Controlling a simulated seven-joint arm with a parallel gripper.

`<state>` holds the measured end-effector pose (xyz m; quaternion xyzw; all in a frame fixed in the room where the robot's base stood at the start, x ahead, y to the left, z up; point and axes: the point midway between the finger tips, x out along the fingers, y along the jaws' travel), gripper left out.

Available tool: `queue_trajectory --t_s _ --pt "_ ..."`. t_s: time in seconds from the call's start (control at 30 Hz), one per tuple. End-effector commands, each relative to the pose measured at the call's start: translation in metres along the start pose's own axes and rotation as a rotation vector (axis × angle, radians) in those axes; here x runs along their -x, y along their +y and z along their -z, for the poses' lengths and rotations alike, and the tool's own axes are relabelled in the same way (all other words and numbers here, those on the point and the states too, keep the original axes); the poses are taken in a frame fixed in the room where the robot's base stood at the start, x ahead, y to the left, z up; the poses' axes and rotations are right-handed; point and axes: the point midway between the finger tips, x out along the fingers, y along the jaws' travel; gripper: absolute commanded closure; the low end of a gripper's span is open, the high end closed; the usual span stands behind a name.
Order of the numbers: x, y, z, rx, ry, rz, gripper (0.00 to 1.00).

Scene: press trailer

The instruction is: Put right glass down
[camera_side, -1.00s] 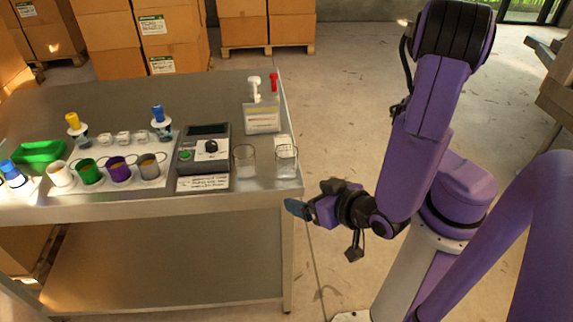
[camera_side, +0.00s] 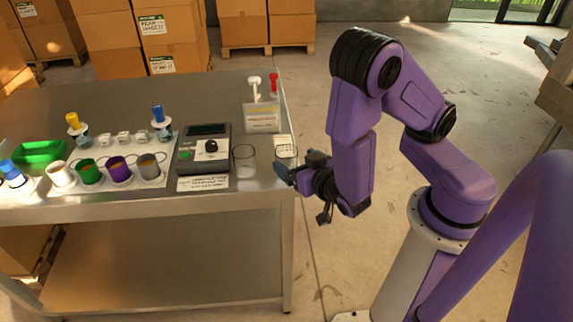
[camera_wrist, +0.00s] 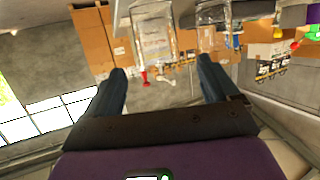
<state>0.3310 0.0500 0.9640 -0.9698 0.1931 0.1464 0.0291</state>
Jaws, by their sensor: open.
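The right glass (camera_side: 286,151) is a clear tumbler standing upright at the table's right edge. My gripper (camera_side: 290,172) is open at its near right side, and its fingers hide the lower part of the glass in the side view. In the upside-down wrist view, the right glass (camera_wrist: 153,35) stands ahead of my open gripper (camera_wrist: 162,78), roughly between the fingertips. I cannot tell whether a finger touches it. The left glass (camera_side: 245,162) stands upright beside the control box; it also shows in the wrist view (camera_wrist: 213,22).
Several coloured cups (camera_side: 120,170) and a green tray (camera_side: 41,152) are farther left. The metal table (camera_side: 130,207) ends just below the glasses.

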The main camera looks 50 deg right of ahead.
Motion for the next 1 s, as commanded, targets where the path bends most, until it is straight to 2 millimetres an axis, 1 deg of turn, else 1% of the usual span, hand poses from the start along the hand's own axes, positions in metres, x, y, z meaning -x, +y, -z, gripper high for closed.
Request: queue_trajectory --t_s 0.03,0.13,0.43,0.73,0.83,1.0 --pt "-0.008 0.002 0.0 -0.003 -0.001 -0.007 0.12" --pt "-0.019 0.001 0.0 -0.001 0.0 -0.005 0.12" --pt "-0.036 0.001 0.0 -0.002 -0.001 -0.004 0.12" --pt "-0.072 0.003 0.0 -0.001 -0.001 -0.004 0.12" --pt "-0.078 0.002 0.0 -0.001 0.0 -0.001 0.12" --pt "-0.079 0.001 0.0 0.0 0.0 0.0 0.12"
